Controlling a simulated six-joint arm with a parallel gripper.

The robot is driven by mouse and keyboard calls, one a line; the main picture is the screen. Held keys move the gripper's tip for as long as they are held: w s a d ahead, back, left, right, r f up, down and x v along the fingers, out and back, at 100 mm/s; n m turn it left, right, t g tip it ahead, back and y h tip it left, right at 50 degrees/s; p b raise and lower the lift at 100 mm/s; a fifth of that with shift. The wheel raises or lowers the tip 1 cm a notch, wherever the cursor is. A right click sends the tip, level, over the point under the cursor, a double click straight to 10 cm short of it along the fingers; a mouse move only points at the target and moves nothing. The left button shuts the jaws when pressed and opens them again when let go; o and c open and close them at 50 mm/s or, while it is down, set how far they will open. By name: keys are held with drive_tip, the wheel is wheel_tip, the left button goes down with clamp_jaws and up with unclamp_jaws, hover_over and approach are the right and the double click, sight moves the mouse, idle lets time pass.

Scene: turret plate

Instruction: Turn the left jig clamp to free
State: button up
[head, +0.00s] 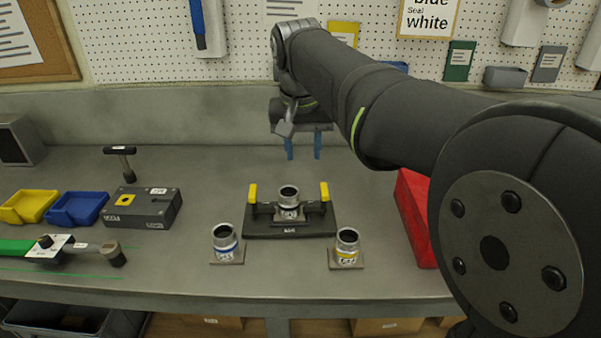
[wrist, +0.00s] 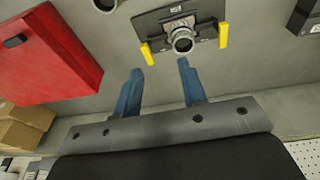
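The jig is a dark plate (head: 262,223) on the bench, also in the wrist view (wrist: 157,22). A grey metal fitting (head: 289,194) stands in its middle. The left jig clamp (head: 253,194) has a yellow handle pointing up; from the wrist camera's reversed side it appears at right (wrist: 223,35). The right clamp (head: 324,192) has a similar upright yellow handle, at left in the wrist view (wrist: 147,53). My gripper (head: 303,147) has two blue fingers spread apart with nothing between them (wrist: 161,66). It hangs above and behind the jig, apart from both clamps.
Two fittings on small plates stand in front of the jig, one blue-banded (head: 225,243) and one yellow-banded (head: 347,247). A red box (head: 416,215) lies to the right. A grey block (head: 143,209), yellow bin (head: 28,206) and blue bin (head: 77,208) are at left.

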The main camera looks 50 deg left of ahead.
drive_tip(key=t+y, duration=0.1)
drive_tip(key=y, duration=0.1)
approach(252, 191)
drive_tip(key=shift+n, duration=0.3)
drive_tip(key=x, duration=0.8)
drive_tip(key=shift+f, duration=0.2)
clamp_jaws()
